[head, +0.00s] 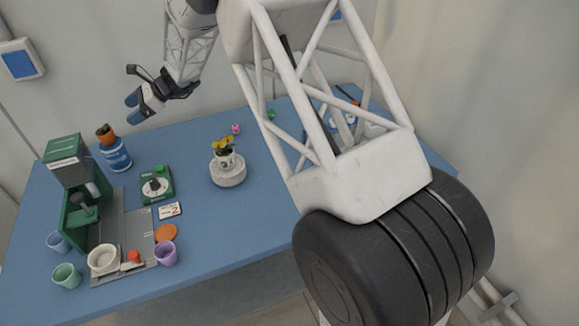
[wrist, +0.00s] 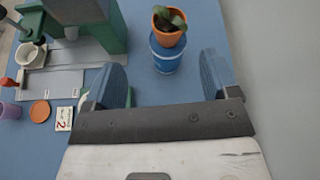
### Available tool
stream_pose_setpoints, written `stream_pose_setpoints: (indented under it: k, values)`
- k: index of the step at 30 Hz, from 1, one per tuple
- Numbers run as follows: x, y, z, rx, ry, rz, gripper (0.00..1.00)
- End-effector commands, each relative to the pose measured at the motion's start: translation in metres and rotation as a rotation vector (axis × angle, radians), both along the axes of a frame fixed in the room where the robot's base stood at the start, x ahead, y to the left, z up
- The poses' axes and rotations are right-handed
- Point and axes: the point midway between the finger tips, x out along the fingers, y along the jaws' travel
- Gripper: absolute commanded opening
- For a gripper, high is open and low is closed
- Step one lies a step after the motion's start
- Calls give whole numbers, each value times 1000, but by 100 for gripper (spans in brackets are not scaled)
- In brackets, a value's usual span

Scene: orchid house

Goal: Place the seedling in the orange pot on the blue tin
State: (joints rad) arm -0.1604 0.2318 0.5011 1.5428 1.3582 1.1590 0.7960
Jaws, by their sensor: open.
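The orange pot with its green seedling (head: 106,134) stands upright on top of the blue tin (head: 116,157) at the back left of the table. In the wrist view the orange pot (wrist: 168,39) also sits on the blue tin (wrist: 166,59), beyond my fingers. My gripper (head: 139,106) is open and empty, up and to the right of the pot in the head view. Its two blue fingers (wrist: 168,82) show apart in the wrist view, with nothing between them.
A green machine (head: 70,165) stands left of the tin, with cups before it. A green dial device (head: 156,184) and a number card (head: 169,210) lie nearby. A white pot with yellow flowers (head: 227,160) stands on a round stand (head: 228,174). The blue table (head: 225,229) is clear in front.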

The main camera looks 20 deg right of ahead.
Motion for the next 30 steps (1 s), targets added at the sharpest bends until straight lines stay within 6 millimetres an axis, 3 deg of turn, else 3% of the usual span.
stream_pose_setpoints:
  k: [8,18,30]
  values:
    - [-54,-32,42,-119,-133,93,81]
    - [-148,-87,89,-316,-339,260,81]
    - [-264,-152,124,-551,-564,479,81]
